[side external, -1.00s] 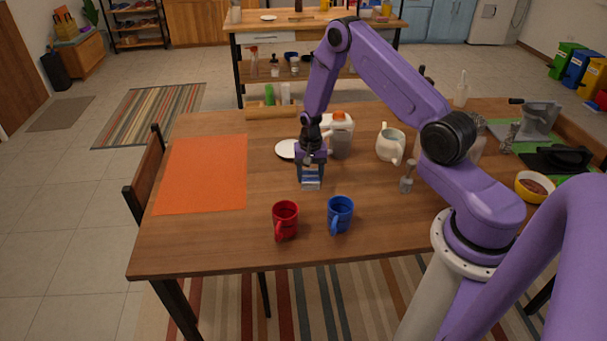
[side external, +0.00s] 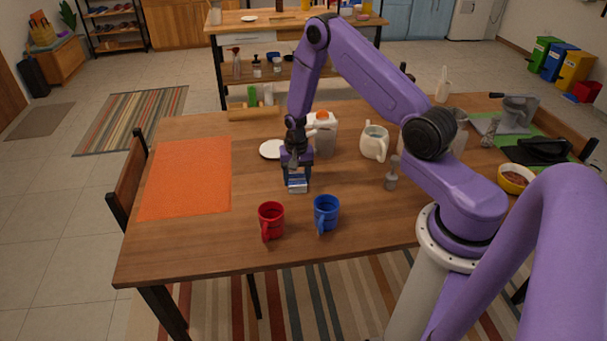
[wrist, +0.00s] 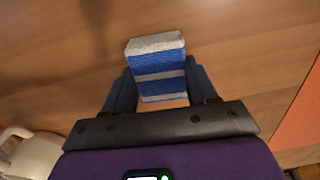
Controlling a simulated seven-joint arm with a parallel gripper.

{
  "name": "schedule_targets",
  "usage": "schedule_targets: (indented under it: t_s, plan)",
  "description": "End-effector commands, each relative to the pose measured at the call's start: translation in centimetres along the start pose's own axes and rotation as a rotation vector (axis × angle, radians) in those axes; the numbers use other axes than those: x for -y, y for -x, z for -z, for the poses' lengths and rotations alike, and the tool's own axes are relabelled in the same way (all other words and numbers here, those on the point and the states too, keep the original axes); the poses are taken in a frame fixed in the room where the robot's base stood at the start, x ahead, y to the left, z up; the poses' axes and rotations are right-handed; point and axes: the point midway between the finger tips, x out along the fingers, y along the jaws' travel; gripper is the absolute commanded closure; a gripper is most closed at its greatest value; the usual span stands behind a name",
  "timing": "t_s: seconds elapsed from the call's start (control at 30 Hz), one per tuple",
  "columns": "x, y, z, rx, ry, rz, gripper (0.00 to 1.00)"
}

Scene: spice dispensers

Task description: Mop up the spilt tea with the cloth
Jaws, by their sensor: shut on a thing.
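The cloth (wrist: 157,66) is a folded block with blue and pale grey stripes. My gripper (side external: 297,178) is shut on it, with one finger on each side in the wrist view. In the side view the cloth (side external: 297,187) shows below my fingers, behind the red mug (side external: 270,221) and the blue mug (side external: 326,214). I cannot tell whether it touches the wooden table (side external: 200,245). I cannot make out the spilt tea clearly in either view; a faint darker band crosses the wood in the wrist view.
An orange mat (side external: 187,178) lies to the left. A white plate (side external: 271,149), an orange-capped container (side external: 323,135) and a cream jug (side external: 375,142) stand behind my gripper. A small metal item (side external: 392,175) stands to the right. The wood left of the red mug is clear.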

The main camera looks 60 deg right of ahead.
Motion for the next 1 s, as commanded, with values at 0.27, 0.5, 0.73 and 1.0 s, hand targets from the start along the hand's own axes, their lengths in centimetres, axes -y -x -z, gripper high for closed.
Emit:
schedule_targets:
  t_s: [0.27, 0.5, 0.73, 1.0]
  plan:
    - [2.4, 0.0, -1.1, 0.001, 0.003, 0.000, 0.72]
    - [3.0, 0.0, -1.6, 0.002, -0.003, -0.002, 0.72]
    - [0.8, 0.0, -1.5, 0.001, -0.003, -0.001, 0.72]
    - [-1.6, 0.0, -1.3, 0.001, -0.003, -0.001, 0.72]
